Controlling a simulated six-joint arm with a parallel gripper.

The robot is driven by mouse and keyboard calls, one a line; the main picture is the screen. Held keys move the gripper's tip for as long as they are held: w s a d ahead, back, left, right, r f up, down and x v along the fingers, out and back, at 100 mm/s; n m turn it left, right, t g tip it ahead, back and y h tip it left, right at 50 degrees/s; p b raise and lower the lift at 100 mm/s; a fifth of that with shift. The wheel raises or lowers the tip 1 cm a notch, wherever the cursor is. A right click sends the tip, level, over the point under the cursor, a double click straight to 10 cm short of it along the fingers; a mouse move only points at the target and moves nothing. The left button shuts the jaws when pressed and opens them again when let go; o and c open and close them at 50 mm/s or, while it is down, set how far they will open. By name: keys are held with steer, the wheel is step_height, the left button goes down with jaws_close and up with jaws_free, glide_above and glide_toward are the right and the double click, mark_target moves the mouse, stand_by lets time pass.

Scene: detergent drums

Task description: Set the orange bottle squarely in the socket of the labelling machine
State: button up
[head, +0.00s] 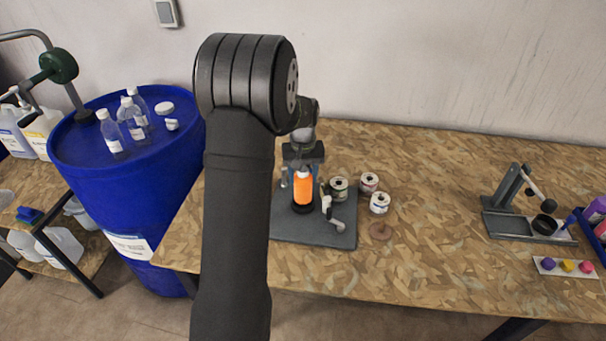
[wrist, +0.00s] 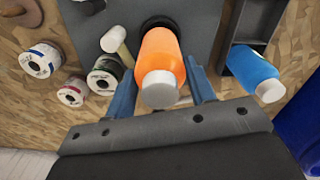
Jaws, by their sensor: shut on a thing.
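The orange bottle (head: 303,189) with a white cap (wrist: 160,89) stands about upright over the dark round socket (head: 302,208) on the grey base plate (head: 285,229) of the labelling machine. In the wrist view the bottle (wrist: 162,56) is between the blue fingers of my gripper (wrist: 160,92), which is shut on it near the cap end. The dark socket (wrist: 156,22) shows just past the bottle's bottom end. The bottle hides most of the socket, so I cannot tell whether its bottom is inside or just above.
A pale lever (head: 326,200) stands close right of the bottle. Label rolls (head: 369,182) lie farther right. A blue bottle (wrist: 252,68) is right of my gripper in the wrist view. A lever press (head: 520,205) stands far right; the board between is mostly free. A blue drum (head: 125,180) stands left.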

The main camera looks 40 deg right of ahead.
steer(key=shift+f, duration=0.75)
stand_by(0.9)
steer(key=shift+f, duration=0.35)
steer(key=o, duration=1.6)
steer(key=shift+r, duration=3.75)
steer(key=shift+f, duration=3.7)
